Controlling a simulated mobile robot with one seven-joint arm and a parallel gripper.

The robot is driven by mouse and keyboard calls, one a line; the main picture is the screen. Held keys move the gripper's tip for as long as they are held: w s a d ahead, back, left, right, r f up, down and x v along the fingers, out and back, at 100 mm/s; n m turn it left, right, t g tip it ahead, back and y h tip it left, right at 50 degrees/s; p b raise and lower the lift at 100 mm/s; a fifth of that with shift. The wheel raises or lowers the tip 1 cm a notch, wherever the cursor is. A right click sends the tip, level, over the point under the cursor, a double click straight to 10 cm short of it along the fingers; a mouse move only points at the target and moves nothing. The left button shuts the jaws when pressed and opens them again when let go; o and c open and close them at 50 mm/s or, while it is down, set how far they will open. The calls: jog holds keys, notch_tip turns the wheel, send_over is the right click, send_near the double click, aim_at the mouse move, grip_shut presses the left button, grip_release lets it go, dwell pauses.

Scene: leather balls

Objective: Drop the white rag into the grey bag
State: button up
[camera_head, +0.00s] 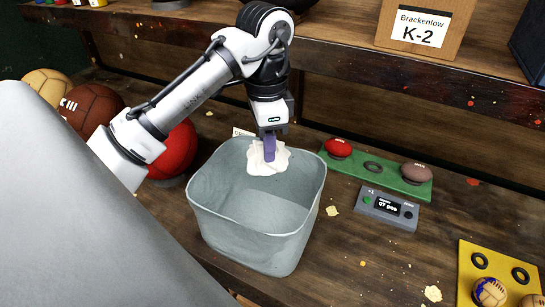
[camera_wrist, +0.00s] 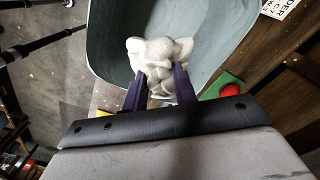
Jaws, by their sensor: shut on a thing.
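The white rag (camera_head: 267,161) is a crumpled bundle held in my gripper (camera_head: 269,147), whose purple fingers are shut on it. In the wrist view the rag (camera_wrist: 160,58) bulges out past the two purple fingertips of my gripper (camera_wrist: 160,84). The grey bag (camera_head: 301,221) is an open-topped, bin-shaped container standing on the wooden bench. The rag hangs over the bag's opening, near its far rim, and hides part of that rim. In the wrist view the bag (camera_wrist: 225,55) spreads out behind the rag. Its visible floor looks empty.
Brown (camera_head: 90,108) and red (camera_head: 176,150) balls sit left of the bag. A green board (camera_head: 377,173) with small balls and a grey device (camera_head: 387,208) lie to its right. A yellow board (camera_head: 471,270) is at lower right. A shelf with a cardboard box (camera_head: 424,24) runs behind.

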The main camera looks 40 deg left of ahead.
aim_at(267, 165)
jog(key=shift+s+f+b, duration=0.15)
jog(key=shift+f+b, duration=2.7)
jog(key=shift+f, duration=0.1)
jog(key=o, duration=1.1)
notch_tip(267, 165, up, 14)
jog(key=p, duration=0.6)
jog(key=shift+p, duration=0.4)
jog(key=shift+f, duration=0.1)
